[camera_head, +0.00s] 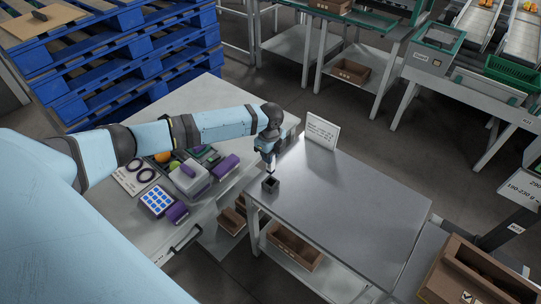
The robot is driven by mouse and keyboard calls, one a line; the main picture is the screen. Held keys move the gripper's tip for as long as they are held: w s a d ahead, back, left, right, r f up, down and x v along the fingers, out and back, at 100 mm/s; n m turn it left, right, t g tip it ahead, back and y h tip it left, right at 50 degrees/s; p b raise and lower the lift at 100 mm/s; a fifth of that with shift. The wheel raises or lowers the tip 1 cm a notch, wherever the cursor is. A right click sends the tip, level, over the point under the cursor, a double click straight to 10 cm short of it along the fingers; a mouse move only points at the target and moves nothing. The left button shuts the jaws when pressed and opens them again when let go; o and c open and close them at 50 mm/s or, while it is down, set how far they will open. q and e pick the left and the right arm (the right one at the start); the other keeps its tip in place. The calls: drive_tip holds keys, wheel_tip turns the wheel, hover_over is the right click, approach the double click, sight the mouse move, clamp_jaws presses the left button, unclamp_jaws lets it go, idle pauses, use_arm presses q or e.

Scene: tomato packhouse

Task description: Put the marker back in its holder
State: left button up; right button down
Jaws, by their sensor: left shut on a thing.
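A small dark square holder (270,185) stands upright at the left corner of the grey metal table. My left gripper (269,166) points down just above the holder. It is shut on the marker, which is mostly hidden by the fingers and very small at this distance. I cannot tell whether the marker's lower end is inside the holder's opening or above it. My right gripper is out of view.
A white sign (322,131) stands at the table's back edge. The rest of the metal table (350,200) is bare. The left bench holds a blue-and-white keypad (157,201), purple-ended devices and round fruit. An open cardboard box (470,275) is at lower right.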

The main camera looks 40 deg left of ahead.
sight(270, 171)
use_arm(q)
wheel_tip(270, 171, down, 4)
drive_tip(key=b, duration=0.4)
drive_tip(key=shift+f, duration=0.4)
drive_tip(key=shift+f, duration=0.1)
idle(0.4)
drive_tip(key=shift+f+b, duration=0.35)
drive_tip(key=shift+f, duration=1.35)
drive_tip(key=o, duration=0.9)
drive_tip(key=shift+c, duration=1.4)
